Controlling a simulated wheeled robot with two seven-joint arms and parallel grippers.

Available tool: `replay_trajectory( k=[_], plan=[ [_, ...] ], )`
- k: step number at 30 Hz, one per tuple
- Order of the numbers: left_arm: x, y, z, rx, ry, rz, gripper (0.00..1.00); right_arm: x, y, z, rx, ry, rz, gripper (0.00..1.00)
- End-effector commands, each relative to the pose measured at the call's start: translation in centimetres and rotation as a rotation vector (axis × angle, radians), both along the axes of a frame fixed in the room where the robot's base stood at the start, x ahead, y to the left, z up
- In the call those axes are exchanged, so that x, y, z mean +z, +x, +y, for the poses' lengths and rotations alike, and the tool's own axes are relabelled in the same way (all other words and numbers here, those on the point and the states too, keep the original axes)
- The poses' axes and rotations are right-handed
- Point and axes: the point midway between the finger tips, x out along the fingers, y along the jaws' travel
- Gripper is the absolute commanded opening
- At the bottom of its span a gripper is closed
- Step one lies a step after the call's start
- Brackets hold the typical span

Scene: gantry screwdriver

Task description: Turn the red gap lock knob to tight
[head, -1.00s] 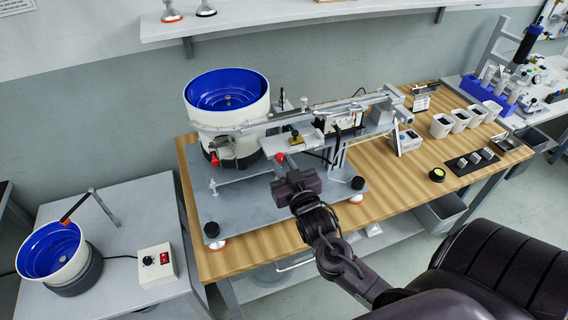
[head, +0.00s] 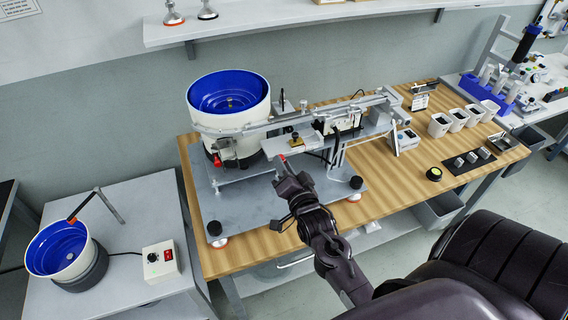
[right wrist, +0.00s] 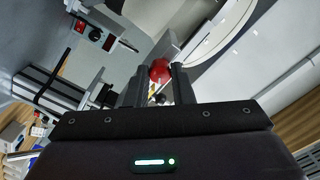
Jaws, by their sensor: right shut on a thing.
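The red gap lock knob (head: 283,157) sits at the front edge of the light grey plate on the gantry machine. My right gripper (head: 284,168) reaches it from the front, tilted in the head view. In the right wrist view the red knob (right wrist: 159,70) is between the two fingertips (right wrist: 158,82), and the gripper is shut on it. The fingers hide part of the knob, and I cannot read any tight mark. My left gripper is in neither view.
A blue-lined feeder bowl (head: 229,92) stands left of the plate, with another red part (head: 217,160) below its rim. A metal rail (head: 330,114) runs above the plate. White cups (head: 439,125) stand at right. The wooden bench top (head: 240,258) is clear in front of the machine.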

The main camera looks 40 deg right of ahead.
Motion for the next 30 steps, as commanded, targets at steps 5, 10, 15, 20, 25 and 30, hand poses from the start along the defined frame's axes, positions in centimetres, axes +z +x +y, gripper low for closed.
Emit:
replay_trajectory(
  k=[5,10,15,20,25,30],
  plan=[
    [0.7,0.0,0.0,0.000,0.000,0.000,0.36,0.2,0.0,0.0,-0.003,0.148,-0.035,0.00],
    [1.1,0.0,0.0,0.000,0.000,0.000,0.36,0.2,0.0,0.0,-0.001,0.259,-0.064,0.00],
    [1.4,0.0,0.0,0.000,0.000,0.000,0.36,0.1,0.0,0.0,-0.001,0.337,-0.081,0.00],
    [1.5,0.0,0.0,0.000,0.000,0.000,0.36,0.1,0.0,0.0,-0.001,0.380,-0.091,0.00],
    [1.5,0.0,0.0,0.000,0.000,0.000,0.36,0.0,0.0,0.0,-0.001,0.400,-0.096,0.00],
    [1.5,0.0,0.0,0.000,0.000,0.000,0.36,0.0,0.0,0.0,-0.001,0.403,-0.097,0.00]
  ],
)
